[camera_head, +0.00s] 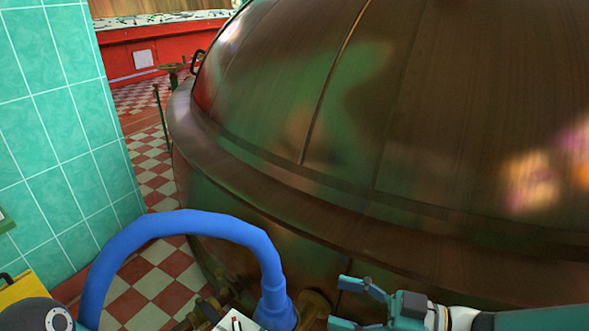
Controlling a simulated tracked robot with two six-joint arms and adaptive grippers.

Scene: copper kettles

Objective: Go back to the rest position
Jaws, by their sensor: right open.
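My right gripper (338,301) is at the bottom of the view, right of centre. Its teal fingers point left and stand apart, with nothing between them. It is in front of the lower wall of a large copper kettle (440,110). I cannot tell how close the fingers are to the kettle or to the brass fittings beside them. My left gripper is not in view. A dark grey, rounded part shows at the bottom left corner.
A thick blue hose (180,222) arches across the lower left, close to my right gripper's left side. A green tiled wall (65,130) stands at left. Checkered floor (150,295) shows between wall and kettle. A red counter (175,45) is at the back.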

